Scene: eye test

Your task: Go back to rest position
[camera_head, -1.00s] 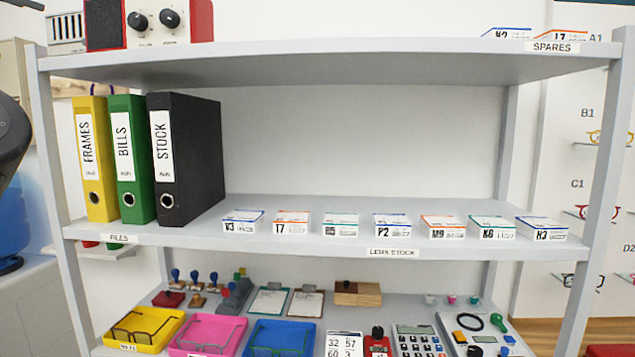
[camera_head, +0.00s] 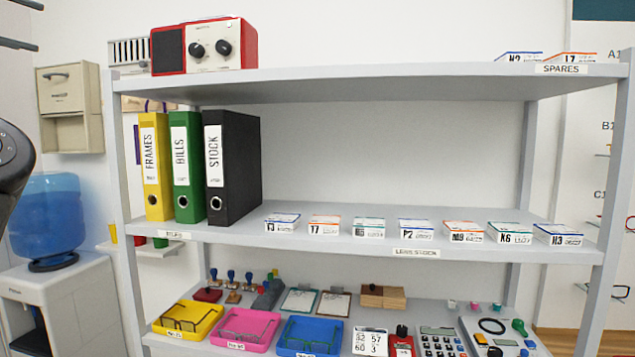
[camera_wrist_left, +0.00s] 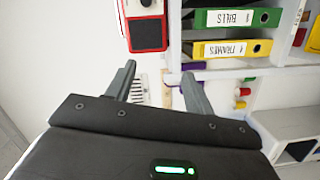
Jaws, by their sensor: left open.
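My left gripper (camera_head: 30,24) shows at the top left corner of the head view, as two dark fingers apart from each other. In the left wrist view its two grey fingers (camera_wrist_left: 158,75) are spread with nothing held between them. The gripper is left of the shelf unit and apart from it. A dark rounded part of my own arm shows at the left edge of the head view. My right gripper is in neither view.
A grey shelf unit (camera_head: 330,88) holds yellow, green and black binders (camera_head: 232,165), lens boxes (camera_head: 370,227) and coloured trays (camera_head: 245,328). A red and white radio (camera_head: 222,47) stands on top. A water cooler (camera_head: 48,215) stands at the left.

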